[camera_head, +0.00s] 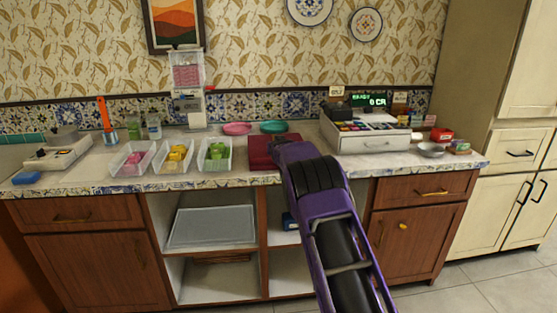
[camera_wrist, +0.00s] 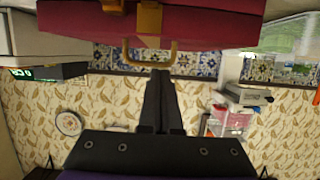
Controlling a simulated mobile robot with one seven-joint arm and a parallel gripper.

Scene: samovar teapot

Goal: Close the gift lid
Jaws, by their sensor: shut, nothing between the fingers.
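A dark red case (camera_head: 260,150), which seems to be the gift, sits on the counter in the head view, partly hidden behind my purple and black arm. In the wrist view, which is upside down, the red case (camera_wrist: 210,25) fills the top, with a gold clasp (camera_wrist: 149,18) and a gold handle (camera_wrist: 152,56). My gripper (camera_wrist: 160,73) is shut and empty, its fingertips pointing at the case close to the handle. I cannot tell whether they touch it. How far the lid is open cannot be made out. The gripper's fingers are hidden in the head view.
Clear bins (camera_head: 174,157) with coloured items stand left of the case. A cash register (camera_head: 365,132) stands to its right. Pink (camera_head: 237,128) and green (camera_head: 274,127) plates lie behind. A metal bowl (camera_head: 431,149) is near the right end. Open shelves are below the counter.

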